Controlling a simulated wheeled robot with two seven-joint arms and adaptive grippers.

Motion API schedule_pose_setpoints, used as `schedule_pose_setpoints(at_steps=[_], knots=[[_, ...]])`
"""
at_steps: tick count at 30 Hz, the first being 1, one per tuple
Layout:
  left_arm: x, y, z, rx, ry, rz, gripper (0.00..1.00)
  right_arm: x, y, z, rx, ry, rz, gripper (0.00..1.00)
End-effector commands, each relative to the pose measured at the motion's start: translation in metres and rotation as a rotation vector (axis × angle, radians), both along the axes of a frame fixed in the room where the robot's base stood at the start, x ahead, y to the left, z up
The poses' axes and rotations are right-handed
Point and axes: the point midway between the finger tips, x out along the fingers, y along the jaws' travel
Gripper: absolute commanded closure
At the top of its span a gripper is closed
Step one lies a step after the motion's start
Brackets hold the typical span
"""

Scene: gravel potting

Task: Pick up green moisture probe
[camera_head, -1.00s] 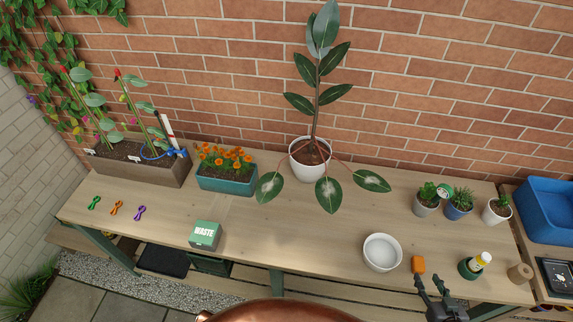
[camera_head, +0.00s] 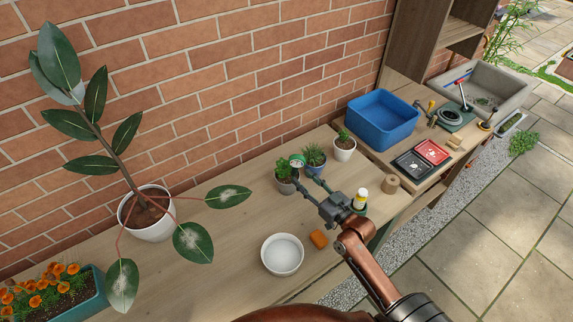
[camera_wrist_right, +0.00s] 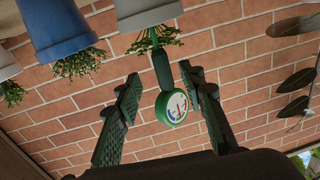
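The green moisture probe (camera_head: 297,161) has a round white-faced dial and stands in the soil of a grey potted plant (camera_head: 285,182) near the wall. My right gripper (camera_head: 307,184) reaches to this pot from the front right. In the right wrist view the probe's dial (camera_wrist_right: 172,107) hangs between the two spread fingers of my right gripper (camera_wrist_right: 162,95), with a gap on each side. The fingers are open and hold nothing. The probe's stem runs up to the pot (camera_wrist_right: 145,14) in this upturned view. My left gripper is not in view.
A blue-potted plant (camera_head: 314,159) and a white-potted plant (camera_head: 344,150) stand close to the right. A white bowl (camera_head: 282,255), an orange block (camera_head: 319,239) and a yellow-labelled bottle (camera_head: 361,197) are nearer the front. A large rubber plant (camera_head: 152,228) stands left.

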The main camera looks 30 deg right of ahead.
Motion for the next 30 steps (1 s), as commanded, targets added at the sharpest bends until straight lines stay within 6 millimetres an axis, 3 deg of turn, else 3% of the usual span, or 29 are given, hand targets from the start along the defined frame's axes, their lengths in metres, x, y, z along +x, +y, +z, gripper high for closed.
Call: schedule_pose_setpoints(at_steps=[12,21,30], knots=[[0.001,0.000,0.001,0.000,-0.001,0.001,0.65,0.049,0.012,0.005,0.001,0.001,-0.003,0.63],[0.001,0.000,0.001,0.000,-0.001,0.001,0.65,0.056,0.014,0.004,-0.001,0.004,0.000,0.63],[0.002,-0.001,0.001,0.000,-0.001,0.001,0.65,0.056,0.014,0.005,0.000,0.003,0.000,0.83]])
